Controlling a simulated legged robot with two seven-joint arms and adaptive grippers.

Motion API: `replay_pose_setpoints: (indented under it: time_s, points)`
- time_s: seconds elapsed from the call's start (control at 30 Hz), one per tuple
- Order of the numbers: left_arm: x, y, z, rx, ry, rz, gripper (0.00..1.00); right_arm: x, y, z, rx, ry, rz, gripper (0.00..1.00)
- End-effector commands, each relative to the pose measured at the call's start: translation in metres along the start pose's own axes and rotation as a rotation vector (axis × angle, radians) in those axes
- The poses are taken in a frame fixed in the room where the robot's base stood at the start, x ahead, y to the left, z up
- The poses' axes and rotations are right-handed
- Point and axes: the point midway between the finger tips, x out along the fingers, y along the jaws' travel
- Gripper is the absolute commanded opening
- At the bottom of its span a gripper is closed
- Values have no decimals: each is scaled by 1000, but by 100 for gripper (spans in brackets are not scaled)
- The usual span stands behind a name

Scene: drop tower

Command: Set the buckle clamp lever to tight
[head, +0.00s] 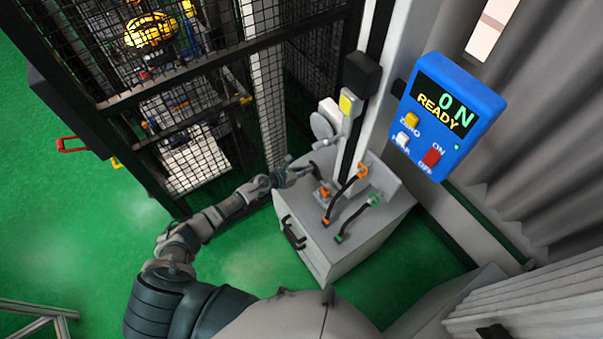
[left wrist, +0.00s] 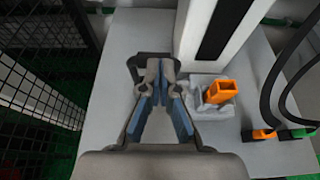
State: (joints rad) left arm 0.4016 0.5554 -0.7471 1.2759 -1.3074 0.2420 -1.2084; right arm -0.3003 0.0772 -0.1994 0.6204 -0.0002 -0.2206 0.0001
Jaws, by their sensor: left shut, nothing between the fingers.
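An orange piece (head: 325,192), which looks like the clamp lever, sits on a small grey block on top of the grey cabinet (head: 307,222). In the left wrist view the orange piece (left wrist: 222,91) is tilted up in its grey block (left wrist: 205,108). A black loop (left wrist: 137,66) shows by the fingertips; I cannot tell whether it belongs to the clamp. My left gripper (head: 308,171) is shut and empty above the cabinet top, left of the orange piece and apart from it. Its fingertips (left wrist: 163,66) overlap the loop in view; contact is unclear. My right gripper is not in view.
A pale upright column with a black strip rises behind the block. Black cables with orange (head: 326,222) and green (head: 338,239) ends arch at the right. A black mesh cage (head: 150,90) stands left.

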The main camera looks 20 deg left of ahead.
Motion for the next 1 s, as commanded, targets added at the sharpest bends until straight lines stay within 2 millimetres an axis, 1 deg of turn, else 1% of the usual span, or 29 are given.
replay_pose_setpoints:
  time_s: [0.1,0.33,0.6,1.0]
  points:
    - [7,-1,8,2,0,0,0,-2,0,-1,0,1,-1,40]
    - [16,0,15,0,0,0,0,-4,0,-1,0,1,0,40]
    - [20,0,15,-1,4,-1,0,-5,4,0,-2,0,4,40]
    - [20,0,12,-1,9,0,0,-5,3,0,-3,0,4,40]
